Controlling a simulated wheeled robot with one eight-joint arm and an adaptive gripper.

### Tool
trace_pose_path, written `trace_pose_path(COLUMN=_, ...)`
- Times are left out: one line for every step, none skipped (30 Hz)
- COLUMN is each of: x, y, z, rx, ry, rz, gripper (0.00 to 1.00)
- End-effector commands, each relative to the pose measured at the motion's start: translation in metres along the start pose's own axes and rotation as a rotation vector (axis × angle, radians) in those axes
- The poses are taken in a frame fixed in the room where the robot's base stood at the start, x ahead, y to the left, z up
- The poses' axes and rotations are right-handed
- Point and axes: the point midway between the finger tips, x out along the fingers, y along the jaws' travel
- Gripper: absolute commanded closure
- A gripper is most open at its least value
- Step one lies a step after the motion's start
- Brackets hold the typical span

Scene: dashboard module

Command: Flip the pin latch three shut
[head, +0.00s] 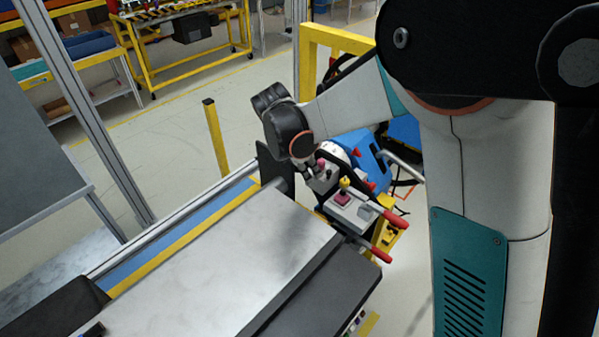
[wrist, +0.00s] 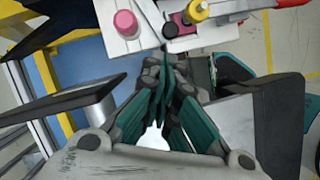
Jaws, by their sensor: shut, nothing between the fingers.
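The dashboard module (head: 352,212) is a grey panel with knobs and levers beyond the end of the workbench. In the head view it carries a dark red button (head: 342,198), a yellow knob (head: 345,183) and red-handled levers (head: 395,219). I cannot tell which part is pin latch three. My gripper (wrist: 168,62) is shut and empty, its tips close to the panel's lower edge in the picture. Contact is unclear.
A metal-topped workbench (head: 215,265) lies in front. A yellow post (head: 215,138) and a yellow frame (head: 335,38) stand behind it. A blue machine part (head: 371,160) is beside the module. Open floor lies beyond.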

Motion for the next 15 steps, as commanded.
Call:
trace_pose_path(x=0.0017, y=0.0, z=0.0037, rx=0.001, ry=0.0, rz=0.0, gripper=1.0)
trace_pose_path(x=0.0023, y=0.0, z=0.0054, rx=0.001, ry=0.0, rz=0.0, gripper=1.0)
trace_pose_path(x=0.0029, y=0.0, z=0.0073, rx=0.001, ry=0.0, rz=0.0, gripper=1.0)
trace_pose_path(x=0.0032, y=0.0, z=0.0083, rx=0.001, ry=0.0, rz=0.0, gripper=1.0)
trace_pose_path(x=0.0034, y=0.0, z=0.0091, rx=0.001, ry=0.0, rz=0.0, gripper=1.0)
trace_pose_path(x=0.0036, y=0.0, z=0.0097, rx=0.001, ry=0.0, rz=0.0, gripper=1.0)
trace_pose_path(x=0.0036, y=0.0, z=0.01, rx=0.0, ry=0.0, rz=0.0, gripper=1.0)
trace_pose_path(x=0.0036, y=0.0, z=0.0101, rx=0.0, ry=0.0, rz=0.0, gripper=1.0)
trace_pose_path(x=0.0035, y=0.0, z=0.0101, rx=0.0, ry=0.0, rz=0.0, gripper=1.0)
trace_pose_path(x=0.0035, y=0.0, z=0.01, rx=0.0, ry=0.0, rz=0.0, gripper=1.0)
trace_pose_path(x=0.0034, y=0.0, z=0.01, rx=0.0, ry=0.0, rz=0.0, gripper=1.0)
trace_pose_path(x=0.0034, y=0.0001, z=0.0099, rx=0.0, ry=0.0, rz=0.0, gripper=1.0)
trace_pose_path(x=0.0034, y=0.0001, z=0.0099, rx=0.0, ry=0.0, rz=0.0, gripper=1.0)
trace_pose_path(x=0.0034, y=0.0001, z=0.0099, rx=0.0, ry=0.0, rz=0.0, gripper=1.0)
trace_pose_path(x=0.0033, y=0.0, z=0.0098, rx=0.0, ry=0.0, rz=0.0, gripper=1.0)
